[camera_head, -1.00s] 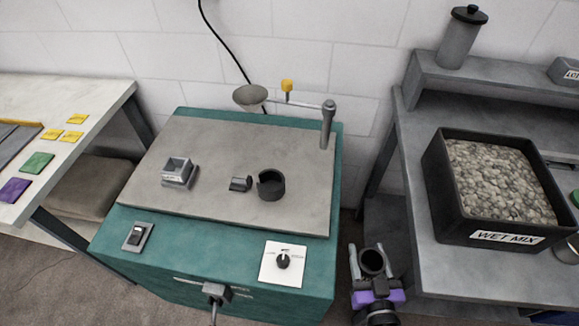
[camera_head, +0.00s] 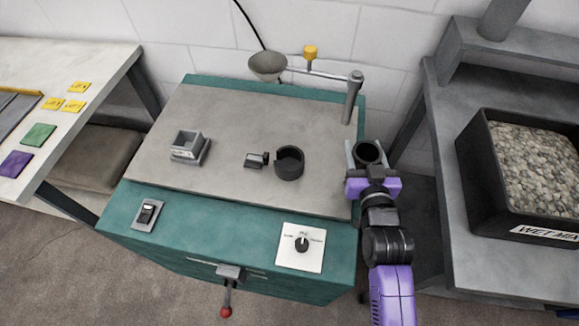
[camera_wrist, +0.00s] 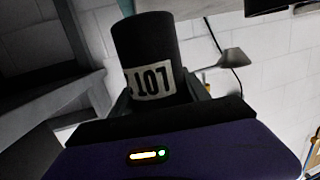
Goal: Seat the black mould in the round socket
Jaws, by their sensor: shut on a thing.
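The black mould (camera_head: 369,151) is a dark open-topped cylinder, upright between the fingers of my gripper (camera_head: 367,156). In the wrist view the mould (camera_wrist: 148,42) carries a white label with dark characters. My gripper is shut on it at the right edge of the green-sided machine. The round socket (camera_head: 290,169) is a dark ring with a gap in its left side, on the machine's grey top plate. It lies left of my gripper and looks empty. The mould is apart from it.
A small clamp-like piece (camera_head: 256,160) sits at the ring's left, and a square grey holder (camera_head: 187,148) is farther left. A post (camera_head: 352,98) with a swing arm and funnel (camera_head: 268,66) stands at the back right. A black bin (camera_head: 489,203) of wet mix is at right.

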